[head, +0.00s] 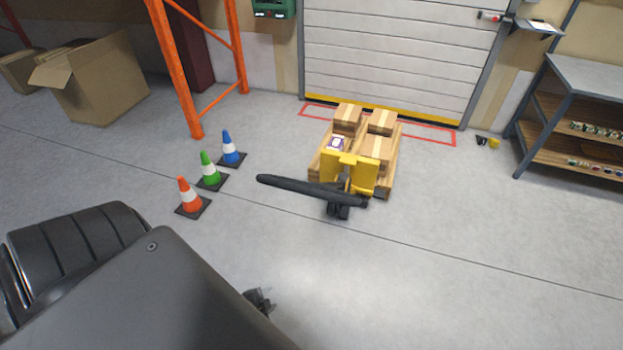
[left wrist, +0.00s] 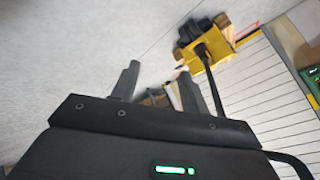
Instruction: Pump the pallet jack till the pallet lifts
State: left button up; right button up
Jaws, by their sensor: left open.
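The pallet jack (head: 363,181) has a yellow body and stands near the shutter door. Its long black handle (head: 300,189) is tilted low and reaches out to the left. The wooden pallet (head: 316,165) sits behind the jack's body and carries several cardboard boxes (head: 378,149). I cannot tell whether it is clear of the floor. My left gripper (head: 260,299) is low in front of the jack, apart from the handle. In the left wrist view its fingers (left wrist: 157,85) are spread and empty, with the yellow jack (left wrist: 208,52) beyond them. My right gripper is not in view.
Orange (head: 188,194), green (head: 209,169) and blue (head: 230,147) cones stand left of the jack. An orange rack (head: 185,80) and an open carton (head: 105,85) are farther left. A shelf bench (head: 590,78) stands at right. The floor in front of the jack is clear.

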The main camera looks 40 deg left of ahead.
pick_arm(q)
jog(key=w+a+r+m+t+b, duration=0.3)
jog(key=w+r+m+t, duration=0.2)
jog(key=w+r, duration=0.65)
jog(key=m+t+h+b, duration=0.2)
jog(key=m+t+b, duration=0.1)
jog(key=m+t, duration=0.4)
send_near(304, 190)
jog(key=w, duration=0.2)
jog(key=shift+g, duration=0.3)
jog(key=w, duration=0.2)
jog(key=w+r+p, duration=0.1)
jog(key=w, duration=0.2)
jog(key=w+p, duration=0.1)
jog(key=w, duration=0.2)
jog(key=shift+w+r, duration=0.2)
jog(key=shift+r, duration=0.05)
jog(key=shift+w+d+p, duration=0.15)
jog(key=shift+w+p, duration=0.15)
jog(key=shift+w, duration=0.55)
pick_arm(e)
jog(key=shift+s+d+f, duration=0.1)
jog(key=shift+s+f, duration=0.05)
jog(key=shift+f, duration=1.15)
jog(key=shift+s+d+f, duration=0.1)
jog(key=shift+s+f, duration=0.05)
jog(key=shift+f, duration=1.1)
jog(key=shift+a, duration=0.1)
